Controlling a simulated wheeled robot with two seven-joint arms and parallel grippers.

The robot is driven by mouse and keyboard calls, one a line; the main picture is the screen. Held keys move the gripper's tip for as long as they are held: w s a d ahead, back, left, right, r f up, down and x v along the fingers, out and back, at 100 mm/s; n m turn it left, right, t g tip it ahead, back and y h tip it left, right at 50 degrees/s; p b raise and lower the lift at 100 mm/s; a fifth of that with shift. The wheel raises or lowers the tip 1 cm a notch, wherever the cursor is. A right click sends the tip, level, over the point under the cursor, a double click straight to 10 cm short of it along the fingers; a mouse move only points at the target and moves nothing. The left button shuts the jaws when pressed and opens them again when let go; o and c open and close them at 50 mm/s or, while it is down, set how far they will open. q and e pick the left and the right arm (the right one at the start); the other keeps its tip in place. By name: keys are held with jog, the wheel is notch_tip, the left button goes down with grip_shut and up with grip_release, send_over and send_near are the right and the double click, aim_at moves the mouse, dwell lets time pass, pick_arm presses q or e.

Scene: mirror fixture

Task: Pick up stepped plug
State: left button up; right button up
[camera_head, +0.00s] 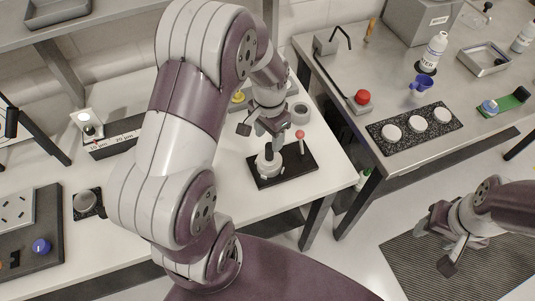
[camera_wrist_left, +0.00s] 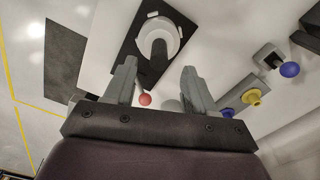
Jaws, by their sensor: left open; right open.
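A dark upright plug (camera_head: 268,150) stands in a pale round holder (camera_head: 264,168) on a black base plate (camera_head: 297,172) on the white table. In the left wrist view the dark plug (camera_wrist_left: 158,60) shows in the pale round holder (camera_wrist_left: 152,38), just beyond the fingertips. The plug's steps are too small to make out. My left gripper (camera_head: 264,132) is open and empty, pointing down just above the plug; its two fingers (camera_wrist_left: 158,75) show apart in the wrist view. My right gripper (camera_head: 434,247) is open and empty, low over the grey floor mat at the right.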

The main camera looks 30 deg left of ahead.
aim_at(270, 145)
pick_arm(q)
jog(key=f, duration=0.2)
jog(key=f+p, duration=0.1)
jog(key=f, duration=0.3)
jog(key=shift+w+d+f+p, duration=0.15)
jog(key=shift+w+f+p, duration=0.1)
jog(key=shift+p, duration=0.15)
jog(key=shift+f, duration=0.15)
jog(key=shift+s, duration=0.2)
jog(key=c, duration=0.6)
grip_shut()
